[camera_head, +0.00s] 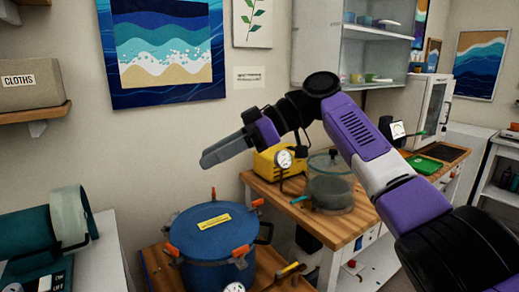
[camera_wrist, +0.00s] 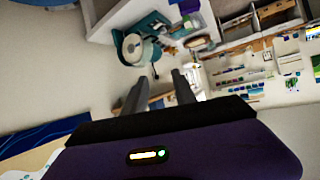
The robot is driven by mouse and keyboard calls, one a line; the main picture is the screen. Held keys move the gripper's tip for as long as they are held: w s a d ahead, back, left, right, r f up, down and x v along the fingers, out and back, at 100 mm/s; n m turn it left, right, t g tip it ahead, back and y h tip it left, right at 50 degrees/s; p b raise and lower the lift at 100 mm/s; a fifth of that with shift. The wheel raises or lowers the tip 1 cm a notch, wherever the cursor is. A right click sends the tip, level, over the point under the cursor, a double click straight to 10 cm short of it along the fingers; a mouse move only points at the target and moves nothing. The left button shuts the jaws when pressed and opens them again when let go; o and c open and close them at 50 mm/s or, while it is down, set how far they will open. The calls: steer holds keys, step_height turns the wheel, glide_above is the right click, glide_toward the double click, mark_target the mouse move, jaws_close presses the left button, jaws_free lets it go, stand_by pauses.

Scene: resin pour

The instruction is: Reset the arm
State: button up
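My gripper (camera_head: 207,160) is raised in the middle of the head view, pointing left, with my purple and black arm reaching in from the right. It is above and apart from the blue pressure pot (camera_head: 212,236) and the wooden workbench. In the wrist view my gripper (camera_wrist: 160,76) shows two grey fingers standing apart with nothing between them. The wrist camera looks across the room, which appears tilted.
A clear vacuum chamber (camera_head: 330,184) and a yellow pump (camera_head: 266,162) with a gauge stand on the wooden bench (camera_head: 316,226). A glass cabinet (camera_head: 374,50) hangs behind my arm. A cloths box (camera_head: 30,86) sits on the left shelf. Open air surrounds my gripper.

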steer(key=w+a+f+m+t, duration=0.1)
steer(key=w+f+m+t, duration=0.35)
steer(key=f, duration=0.25)
steer(key=w+a+f+m+t, duration=0.1)
steer(key=w+f+m+t, duration=0.3)
steer(key=f, duration=0.3)
steer(key=s+d+f+m+t+h, duration=0.4)
steer(key=s+d+f+m+t, duration=0.6)
steer(key=f, duration=0.3)
steer(key=s+d+f+m+t+h, duration=0.1)
steer(key=s+d+f+h, duration=0.15)
steer(key=s+d, duration=0.6)
steer(key=s+d+f+m+t+h, duration=0.2)
steer(key=s+d+h, duration=0.3)
steer(key=s, duration=0.7)
steer(key=s+d+n+g, duration=0.1)
steer(key=s+d+g, duration=0.1)
steer(key=s, duration=1.1)
steer(key=s+d+f+n+g, duration=0.1)
steer(key=s+d, duration=0.4)
steer(key=s, duration=0.9)
steer(key=shift+d+f+g+h, duration=0.2)
steer(key=shift+g+h, duration=0.25)
steer(key=shift+g, duration=0.3)
